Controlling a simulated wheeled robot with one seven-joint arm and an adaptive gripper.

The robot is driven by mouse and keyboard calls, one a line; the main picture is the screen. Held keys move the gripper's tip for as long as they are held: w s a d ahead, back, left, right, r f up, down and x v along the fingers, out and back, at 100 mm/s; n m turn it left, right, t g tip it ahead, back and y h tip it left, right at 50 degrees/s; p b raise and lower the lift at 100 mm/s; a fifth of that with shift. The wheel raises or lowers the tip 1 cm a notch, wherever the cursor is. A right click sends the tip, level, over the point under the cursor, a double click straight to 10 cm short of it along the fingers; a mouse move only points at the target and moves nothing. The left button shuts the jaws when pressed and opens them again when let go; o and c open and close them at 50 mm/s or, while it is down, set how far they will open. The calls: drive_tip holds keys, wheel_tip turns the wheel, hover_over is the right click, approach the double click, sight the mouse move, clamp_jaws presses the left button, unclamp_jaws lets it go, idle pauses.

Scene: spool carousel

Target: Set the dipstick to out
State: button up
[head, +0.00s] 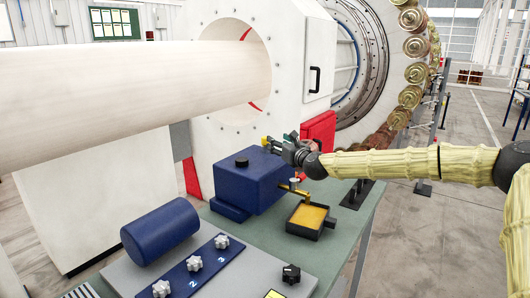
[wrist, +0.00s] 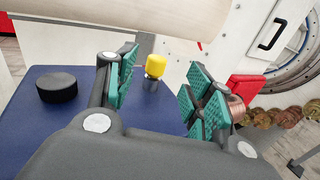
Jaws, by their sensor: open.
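The dipstick has a yellow knob (wrist: 155,66) on a dark collar at the far edge of the blue tank's top in the wrist view. A small bit of the yellow knob (head: 265,141) also shows in the head view, at the fingertips. The blue tank (head: 246,182) stands on the green bench. My gripper (head: 279,146) reaches in from the right over the tank. In the wrist view, its green-padded fingers (wrist: 163,75) are open, one on each side of the knob, with gaps to it. Whether the knob is between the pads or beyond them I cannot tell.
A black cap (wrist: 57,87) sits on the tank top, left of the fingers. A brass tap hangs over a yellow-filled tray (head: 306,218). A large pale roll (head: 130,85) passes above and behind. A red block (head: 318,133) is behind the gripper.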

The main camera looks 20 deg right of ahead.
sight(265, 141)
drive_tip(key=shift+f+b, duration=0.4)
drive_tip(key=shift+f, duration=0.5)
drive_tip(key=shift+w+a+r, duration=0.15)
drive_tip(key=shift+w, duration=0.55)
drive_tip(key=w+p, duration=0.1)
drive_tip(key=w, duration=0.2)
drive_tip(key=w+a+p, duration=0.1)
drive_tip(key=w, duration=0.2)
drive_tip(key=w+p, duration=0.1)
drive_tip(key=w, duration=0.2)
drive_tip(key=shift+w+a, duration=0.1)
drive_tip(key=shift+a, duration=0.3)
